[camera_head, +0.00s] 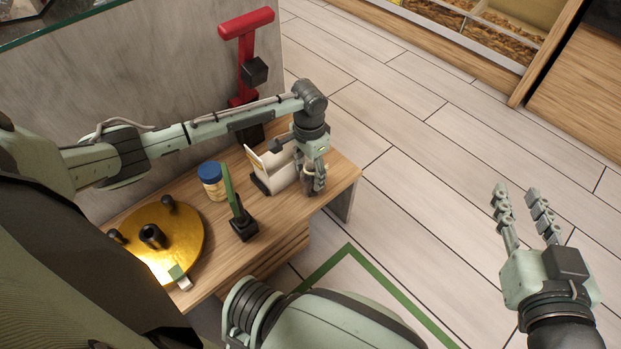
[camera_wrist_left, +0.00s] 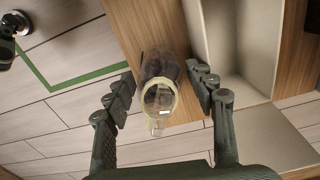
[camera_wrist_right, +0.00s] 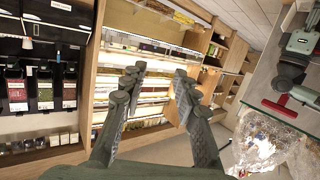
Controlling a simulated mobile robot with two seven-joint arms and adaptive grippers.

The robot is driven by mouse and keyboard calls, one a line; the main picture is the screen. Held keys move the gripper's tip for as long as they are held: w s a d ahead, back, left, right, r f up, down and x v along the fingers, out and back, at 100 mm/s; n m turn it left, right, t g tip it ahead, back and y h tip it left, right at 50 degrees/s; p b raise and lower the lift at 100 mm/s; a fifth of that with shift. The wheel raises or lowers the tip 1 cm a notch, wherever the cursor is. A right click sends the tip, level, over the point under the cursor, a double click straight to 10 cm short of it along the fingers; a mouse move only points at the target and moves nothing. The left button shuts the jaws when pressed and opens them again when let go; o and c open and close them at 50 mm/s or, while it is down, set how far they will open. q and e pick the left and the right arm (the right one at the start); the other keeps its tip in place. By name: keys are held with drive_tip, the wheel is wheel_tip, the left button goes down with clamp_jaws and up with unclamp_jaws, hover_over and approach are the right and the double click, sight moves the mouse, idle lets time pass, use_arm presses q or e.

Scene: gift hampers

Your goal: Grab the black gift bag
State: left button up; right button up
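No bag that I can clearly tell to be the black gift bag shows in the head view. In the right wrist view, several dark packages, among them a black one with a pale label (camera_wrist_right: 15,92) and another black one (camera_wrist_right: 45,92), stand on a shelf at the left; I cannot tell if one is the gift bag. My left gripper (camera_head: 314,180) points down at the table's right end, its open fingers on either side of a clear glass jar (camera_wrist_left: 160,97), with gaps visible in the left wrist view. My right gripper (camera_head: 522,205) is open and empty over the floor.
The wooden table (camera_head: 337,182) holds a white box (camera_head: 280,172), a blue-lidded jar (camera_head: 212,180), a gold disc (camera_head: 192,222) and a black stand with a green strip (camera_head: 243,225). A red T-shaped handle (camera_head: 247,25) stands behind. The tiled floor (camera_head: 430,150) at right is clear.

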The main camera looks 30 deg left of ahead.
sight(304, 159)
use_arm(q)
drive_tip(key=c, duration=0.8)
drive_tip(key=shift+c, duration=0.2)
